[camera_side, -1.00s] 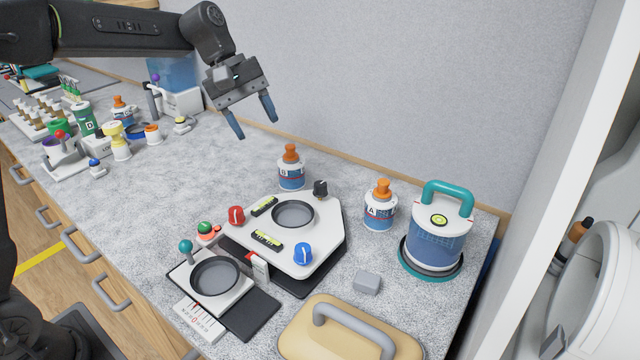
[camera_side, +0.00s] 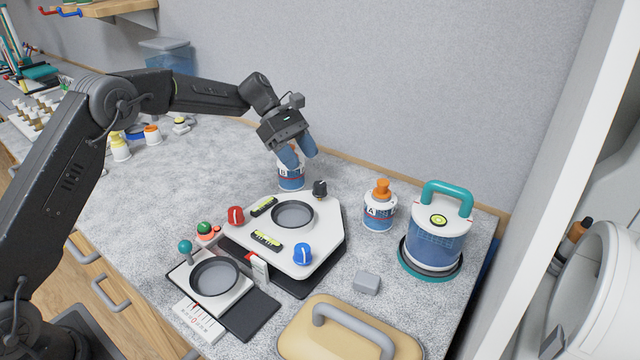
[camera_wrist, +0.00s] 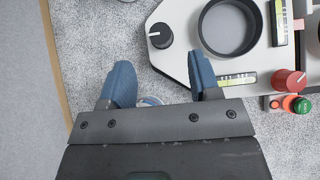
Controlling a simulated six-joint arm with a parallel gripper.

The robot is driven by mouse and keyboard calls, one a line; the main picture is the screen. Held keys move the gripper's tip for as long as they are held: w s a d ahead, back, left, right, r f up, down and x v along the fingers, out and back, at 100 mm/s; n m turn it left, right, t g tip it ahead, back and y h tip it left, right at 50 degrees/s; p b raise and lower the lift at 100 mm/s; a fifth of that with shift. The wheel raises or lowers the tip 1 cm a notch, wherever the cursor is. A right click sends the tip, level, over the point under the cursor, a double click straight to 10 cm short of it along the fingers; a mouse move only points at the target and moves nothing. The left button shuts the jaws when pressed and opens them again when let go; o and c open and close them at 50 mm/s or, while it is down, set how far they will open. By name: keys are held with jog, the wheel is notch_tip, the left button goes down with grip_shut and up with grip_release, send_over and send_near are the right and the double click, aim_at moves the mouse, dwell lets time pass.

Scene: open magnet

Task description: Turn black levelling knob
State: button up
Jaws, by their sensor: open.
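The black levelling knob (camera_side: 319,188) stands at the back corner of the white levelling plate (camera_side: 327,236). In the wrist view the black knob (camera_wrist: 160,36) shows from above with a white pointer line, just ahead of the space between the fingers. My gripper (camera_side: 300,155) is open and empty, above and behind the plate, up and to the left of the knob in the side view. Its blue fingers (camera_wrist: 161,82) are apart and clear of the knob. The red knob (camera_side: 236,215) and blue knob (camera_side: 303,253) sit at the plate's other corners.
Bottle B (camera_side: 291,177) stands under my gripper, partly hidden by its fingers. Bottle A (camera_side: 380,207) stands right of the plate. Two bubble levels (camera_side: 264,206) and a round dish (camera_side: 293,215) are on the plate. A teal-handled canister (camera_side: 436,240) stands further right.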

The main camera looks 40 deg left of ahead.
aim_at(320, 184)
jog(key=x, duration=0.8)
jog(key=c, duration=0.9)
